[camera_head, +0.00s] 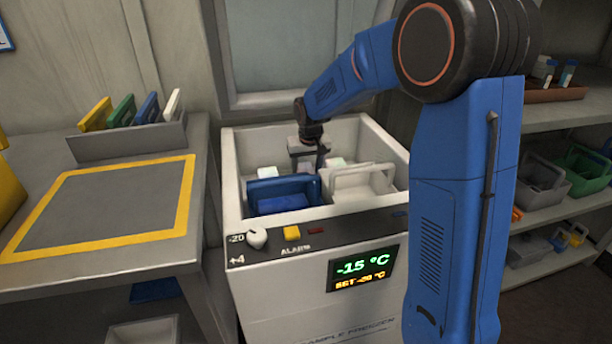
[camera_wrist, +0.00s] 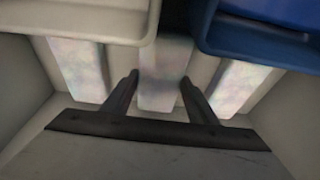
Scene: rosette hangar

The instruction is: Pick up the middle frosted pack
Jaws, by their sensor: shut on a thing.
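Three frosted packs lie in a row along the freezer bin floor in the wrist view: the left pack (camera_wrist: 78,68), the middle pack (camera_wrist: 165,75) and the right pack (camera_wrist: 240,85). My gripper (camera_wrist: 158,82) has one finger on each side of the middle pack and is shut on it. In the head view my gripper (camera_head: 310,155) reaches down into the open white freezer (camera_head: 230,185), behind the baskets. Pale packs show beside it there, but the middle one is hidden by the gripper and baskets.
A blue basket (camera_head: 283,193) and a white basket (camera_head: 362,183) fill the freezer's front, close to the packs. The freezer walls stand close around my gripper. Left is a table with a yellow-bordered mat (camera_head: 110,205), its middle clear. Shelves (camera_head: 560,115) stand at right.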

